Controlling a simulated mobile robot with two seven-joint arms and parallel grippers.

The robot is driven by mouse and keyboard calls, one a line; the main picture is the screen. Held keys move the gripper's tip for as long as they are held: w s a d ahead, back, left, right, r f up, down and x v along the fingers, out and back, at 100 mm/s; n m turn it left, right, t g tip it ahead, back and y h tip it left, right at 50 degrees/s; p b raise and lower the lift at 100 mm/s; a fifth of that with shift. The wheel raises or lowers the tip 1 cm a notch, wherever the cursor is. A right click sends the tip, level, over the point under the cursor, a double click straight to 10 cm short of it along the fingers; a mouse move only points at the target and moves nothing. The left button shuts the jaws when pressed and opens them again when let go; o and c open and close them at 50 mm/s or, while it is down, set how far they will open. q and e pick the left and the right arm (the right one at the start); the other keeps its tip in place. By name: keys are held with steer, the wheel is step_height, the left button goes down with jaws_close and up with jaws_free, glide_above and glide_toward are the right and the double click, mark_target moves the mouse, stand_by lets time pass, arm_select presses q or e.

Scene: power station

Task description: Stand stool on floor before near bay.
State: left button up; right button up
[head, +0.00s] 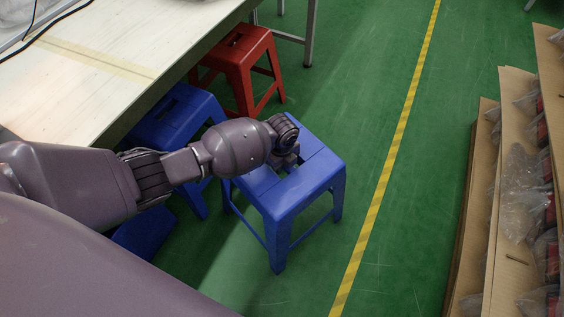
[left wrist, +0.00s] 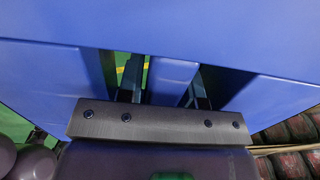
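A blue stool (head: 300,195) is in the middle of the head view, with its seat up and its legs pointing down. My left gripper (head: 288,160) is over its seat from above. In the left wrist view the blue seat (left wrist: 170,25) fills the upper part. The left fingers (left wrist: 164,92) reach down into its slots, on either side of the blue strip between them, and look shut on it. I cannot tell whether the legs touch the floor. My right gripper is not in view.
A table (head: 105,65) stands at the upper left. A red stool (head: 243,55) and another blue stool (head: 180,112) are by its edge. A yellow floor line (head: 385,180) runs right of the held stool. Cardboard with bagged items (head: 515,170) is at far right. Green floor between is clear.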

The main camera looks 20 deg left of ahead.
arm_select(q)
steer(key=o, duration=0.3)
steer(key=shift+r, duration=0.1)
steer(key=shift+r, duration=0.4)
steer(key=r+p, duration=0.1)
steer(key=r, duration=0.1)
steer(key=r+p, duration=0.1)
steer(key=r, duration=0.1)
steer(key=shift+w+r, duration=0.2)
steer(key=shift+r, duration=0.15)
step_height(320, 180, up, 6)
steer(key=shift+s+f+p, duration=0.1)
steer(key=shift+f+p, duration=0.15)
steer(key=shift+p, duration=0.85)
steer(key=shift+s+r, duration=0.1)
steer(key=shift+r, duration=0.45)
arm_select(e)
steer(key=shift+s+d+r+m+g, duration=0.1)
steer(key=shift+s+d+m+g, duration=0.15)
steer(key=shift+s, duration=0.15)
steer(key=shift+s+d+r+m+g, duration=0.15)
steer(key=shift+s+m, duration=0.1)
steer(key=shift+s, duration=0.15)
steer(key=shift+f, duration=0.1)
